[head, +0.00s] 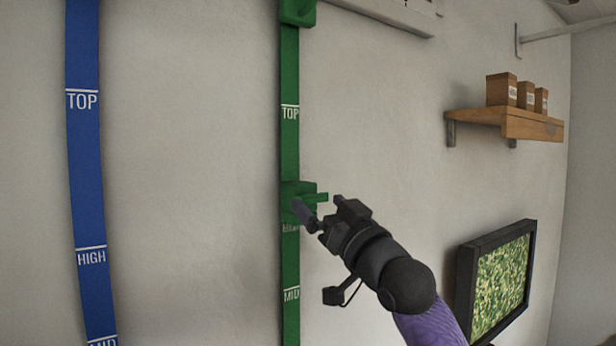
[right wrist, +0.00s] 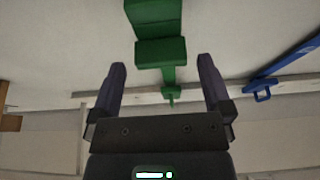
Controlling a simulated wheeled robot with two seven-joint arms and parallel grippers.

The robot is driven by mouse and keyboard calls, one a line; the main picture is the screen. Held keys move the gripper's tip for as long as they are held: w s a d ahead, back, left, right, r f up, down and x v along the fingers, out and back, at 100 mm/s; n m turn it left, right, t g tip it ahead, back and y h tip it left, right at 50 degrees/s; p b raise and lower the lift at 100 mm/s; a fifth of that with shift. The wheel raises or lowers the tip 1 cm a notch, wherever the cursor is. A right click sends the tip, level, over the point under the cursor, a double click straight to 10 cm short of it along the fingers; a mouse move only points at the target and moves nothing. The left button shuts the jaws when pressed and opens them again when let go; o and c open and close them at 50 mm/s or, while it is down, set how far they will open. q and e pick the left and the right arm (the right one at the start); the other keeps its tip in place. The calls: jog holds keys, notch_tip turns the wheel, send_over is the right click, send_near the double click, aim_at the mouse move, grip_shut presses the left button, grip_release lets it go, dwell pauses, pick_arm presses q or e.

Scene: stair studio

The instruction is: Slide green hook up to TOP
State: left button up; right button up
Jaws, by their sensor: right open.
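The green hook (head: 296,192) is a block with a short peg pointing right, on the green vertical strip (head: 290,150). It sits below the TOP mark, around the HIGH label, which is partly hidden, and above MID. My right gripper (head: 322,207) is open, just right of and slightly below the hook, with one dark finger overlapping the hook's lower edge. In the right wrist view, a green block (right wrist: 160,52) shows ahead, between and beyond the two spread fingers (right wrist: 162,66); nothing is clamped. I cannot tell if a finger touches it. My left gripper is out of view.
A blue strip (head: 84,170) with similar labels runs down the wall at left. A wooden shelf (head: 530,126) with small boxes and a framed screen (head: 497,280) are on the right. The wall beside the green strip's upper part is clear; a green end piece (head: 298,10) sits above TOP.

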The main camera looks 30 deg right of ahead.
aim_at(316, 202)
jog(key=p+x, duration=0.1)
jog(key=x, duration=0.2)
jog(key=shift+w, duration=0.2)
grip_shut()
